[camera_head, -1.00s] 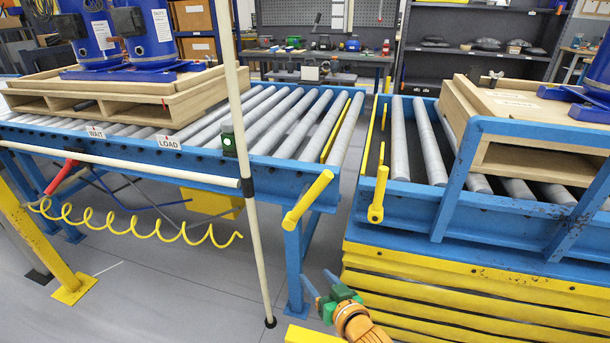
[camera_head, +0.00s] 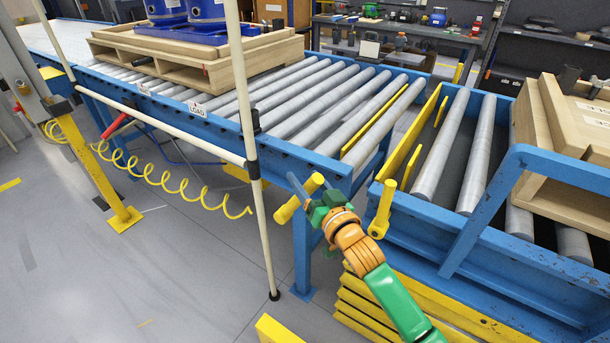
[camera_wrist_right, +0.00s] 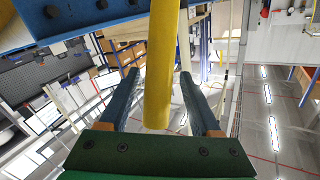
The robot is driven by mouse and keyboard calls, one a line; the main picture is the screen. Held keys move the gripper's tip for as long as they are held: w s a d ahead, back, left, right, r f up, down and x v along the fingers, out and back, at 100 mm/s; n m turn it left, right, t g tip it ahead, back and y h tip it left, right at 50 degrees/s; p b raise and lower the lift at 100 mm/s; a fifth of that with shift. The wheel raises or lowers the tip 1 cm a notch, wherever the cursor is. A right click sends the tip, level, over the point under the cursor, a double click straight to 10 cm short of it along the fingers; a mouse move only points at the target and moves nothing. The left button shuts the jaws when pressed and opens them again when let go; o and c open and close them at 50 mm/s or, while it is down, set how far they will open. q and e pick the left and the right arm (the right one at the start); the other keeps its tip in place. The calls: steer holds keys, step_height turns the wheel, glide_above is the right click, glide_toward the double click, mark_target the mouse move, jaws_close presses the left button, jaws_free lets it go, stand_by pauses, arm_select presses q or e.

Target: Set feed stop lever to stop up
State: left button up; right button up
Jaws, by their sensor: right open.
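A yellow lever (camera_head: 300,198) sticks out at the near right end of the blue roller conveyor and slants down to the left. My right gripper (camera_head: 312,191) is at this lever, its fingers open. In the right wrist view the yellow lever (camera_wrist_right: 162,70) lies between the two blue fingers of the right gripper (camera_wrist_right: 160,78), with a visible gap to each. A second yellow lever (camera_head: 382,210) hangs from the lift table's frame, just right of my right gripper. My left gripper is not in view.
A pale post (camera_head: 244,110) stands left of my right gripper. The blue lift table (camera_head: 450,235) with yellow bellows is close on the right and bears a wooden pallet (camera_head: 562,130). A yellow coiled hose (camera_head: 180,200) hangs left. The floor at front left is clear.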

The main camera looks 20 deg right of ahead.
steer(key=shift+w, duration=0.75)
jaws_close()
stand_by(0.9)
